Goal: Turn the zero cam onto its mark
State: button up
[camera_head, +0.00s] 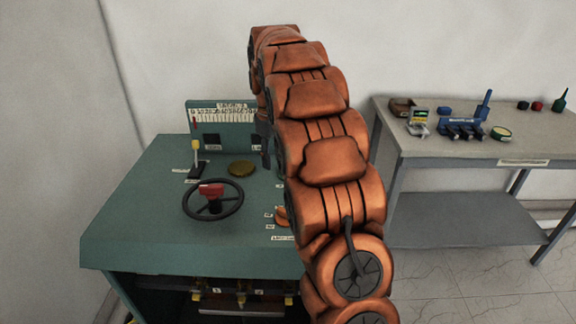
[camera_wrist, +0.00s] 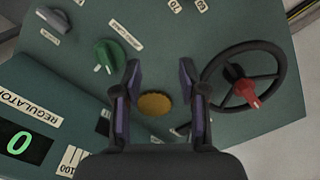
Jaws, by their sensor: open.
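In the head view my gripper is mostly hidden behind my arm. A green display (camera_wrist: 20,143) reads 0 beside a REGULATOR label.
A black handwheel with a red grip (camera_head: 211,189) stands near the disc. A green knob (camera_wrist: 107,53) shows in the wrist view. A side table (camera_head: 450,147) holds small items.

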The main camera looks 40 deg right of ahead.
jog(key=shift+n, duration=0.5)
jog(key=w+d+f, duration=0.1)
jog(key=w+d, duration=0.1)
jog(key=d, duration=0.1)
jog(key=w+d+f, duration=0.1)
jog(key=d, duration=0.2)
jog(key=w+d, duration=0.2)
jog(key=shift+w+d+f+p, duration=0.3)
jog(key=shift+d+f+p, duration=0.05)
jog(key=shift+d+f, duration=0.05)
jog(key=shift+f+p, duration=1.25)
jog(key=shift+f, duration=2.65)
grip_shut()
